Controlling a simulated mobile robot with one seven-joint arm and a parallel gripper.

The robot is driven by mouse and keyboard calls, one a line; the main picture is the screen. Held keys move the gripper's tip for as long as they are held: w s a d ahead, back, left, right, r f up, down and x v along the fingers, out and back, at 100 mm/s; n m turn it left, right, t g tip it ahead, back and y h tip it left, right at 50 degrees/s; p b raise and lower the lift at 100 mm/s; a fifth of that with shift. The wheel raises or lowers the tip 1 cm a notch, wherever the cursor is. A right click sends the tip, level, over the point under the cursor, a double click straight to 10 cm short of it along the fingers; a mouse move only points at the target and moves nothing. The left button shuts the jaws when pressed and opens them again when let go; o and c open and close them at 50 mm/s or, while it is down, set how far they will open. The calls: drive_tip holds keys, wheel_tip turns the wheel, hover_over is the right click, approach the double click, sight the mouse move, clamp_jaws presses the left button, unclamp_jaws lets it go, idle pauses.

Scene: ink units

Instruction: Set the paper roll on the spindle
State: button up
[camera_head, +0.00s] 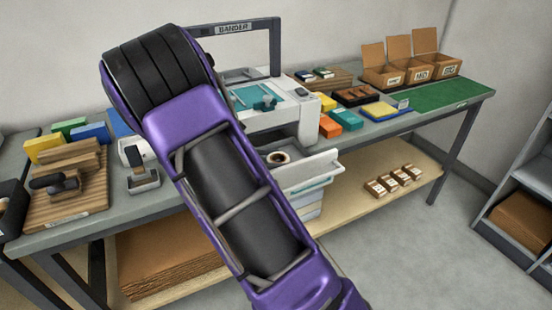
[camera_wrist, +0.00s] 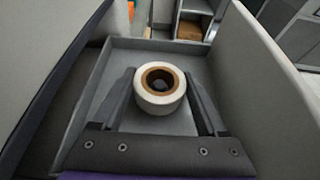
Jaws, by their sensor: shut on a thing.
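The paper roll (camera_wrist: 142,93) is white with a brown core, and it sits upright between the two dark fingers of my gripper (camera_wrist: 160,84) in the wrist view. The gripper is shut on its sides. A dark round shape, which may be the spindle (camera_wrist: 160,85), shows inside the core; I cannot tell how far the roll sits down around it. The roll is inside an open grey tray or drawer (camera_wrist: 95,112). In the head view the roll (camera_head: 278,158) shows just right of my purple arm, over the pulled-out drawer (camera_head: 312,168). My gripper is hidden there.
A white machine (camera_head: 308,118) with a dark frame stands above the drawer. Coloured boxes (camera_head: 346,118) and open cartons (camera_head: 430,68) stand to its right. Stamps on a wooden board (camera_head: 80,200) lie at left.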

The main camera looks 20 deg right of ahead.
sight(279, 160)
drive_tip(key=shift+f, duration=0.2)
drive_tip(key=o, duration=1.1)
drive_tip(key=shift+p+v, duration=1.05)
drive_tip(key=shift+v, duration=0.85)
drive_tip(key=p+v, duration=0.3)
drive_tip(key=v, duration=0.4)
drive_tip(key=shift+p, duration=0.3)
drive_tip(key=shift+a, duration=0.15)
